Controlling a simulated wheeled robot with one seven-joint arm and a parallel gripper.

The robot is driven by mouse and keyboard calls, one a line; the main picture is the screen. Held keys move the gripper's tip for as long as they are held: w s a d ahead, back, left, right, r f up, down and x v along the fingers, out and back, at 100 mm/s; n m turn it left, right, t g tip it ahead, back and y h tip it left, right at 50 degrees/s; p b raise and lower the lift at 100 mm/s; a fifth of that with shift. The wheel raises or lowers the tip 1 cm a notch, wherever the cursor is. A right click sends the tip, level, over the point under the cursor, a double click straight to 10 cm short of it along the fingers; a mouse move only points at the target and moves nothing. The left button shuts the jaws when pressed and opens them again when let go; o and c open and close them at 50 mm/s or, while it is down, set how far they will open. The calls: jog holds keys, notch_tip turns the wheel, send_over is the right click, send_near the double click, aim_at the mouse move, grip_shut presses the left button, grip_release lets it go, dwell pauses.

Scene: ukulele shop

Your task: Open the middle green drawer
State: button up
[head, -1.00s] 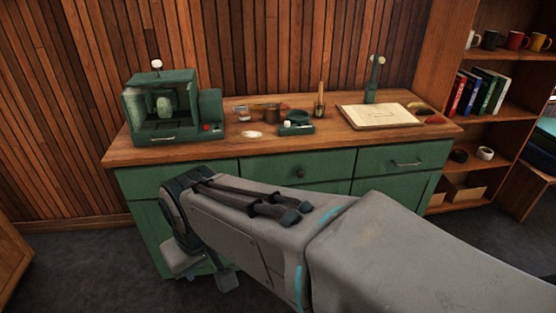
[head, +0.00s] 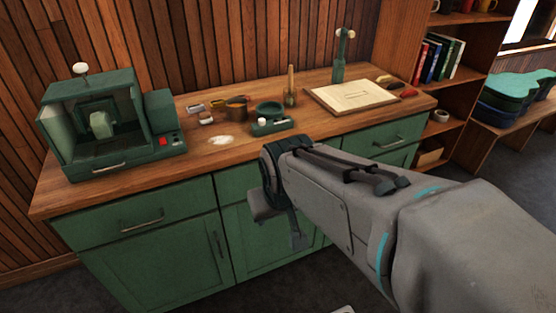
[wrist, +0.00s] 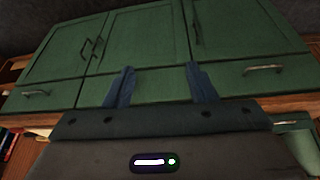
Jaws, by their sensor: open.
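The middle green drawer (head: 237,184) is in the top row of the green cabinet (head: 160,265). My arm hides much of its front and its handle in the head view. In the wrist view, which is upside down, the middle drawer (wrist: 160,87) shows between my fingers, with no handle visible. The drawer looks closed. My gripper (head: 283,222) is in front of the cabinet, near the middle section. In the wrist view my gripper (wrist: 160,70) is open, with nothing between the fingers. I cannot tell how far they are from the drawer.
The left drawer (head: 105,226) and right drawer (head: 372,141) look closed. The wooden countertop (head: 200,165) holds a green machine (head: 100,125), a small green scale (head: 270,120) and a board (head: 352,96). A shelf (head: 450,85) stands at the right.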

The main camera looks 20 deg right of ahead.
jog(key=w+d+f+m+t+b, duration=0.1)
jog(key=w+d+f+t+b, duration=0.4)
jog(key=f+b, duration=0.4)
jog(key=w+d+f+t+h+b, duration=0.1)
jog(key=w+d+f+t+b, duration=0.45)
jog(key=b, duration=0.55)
jog(key=w+d+f+m+t+b, duration=0.1)
jog(key=w+d+f+t+b, duration=0.2)
jog(key=w+d+f+b, duration=0.45)
jog(key=w+a+f+p, duration=0.1)
jog(key=w+p, duration=0.4)
jog(key=w, duration=0.7)
jog(key=shift+a+f, duration=0.25)
jog(key=shift+f, duration=0.45)
grip_shut()
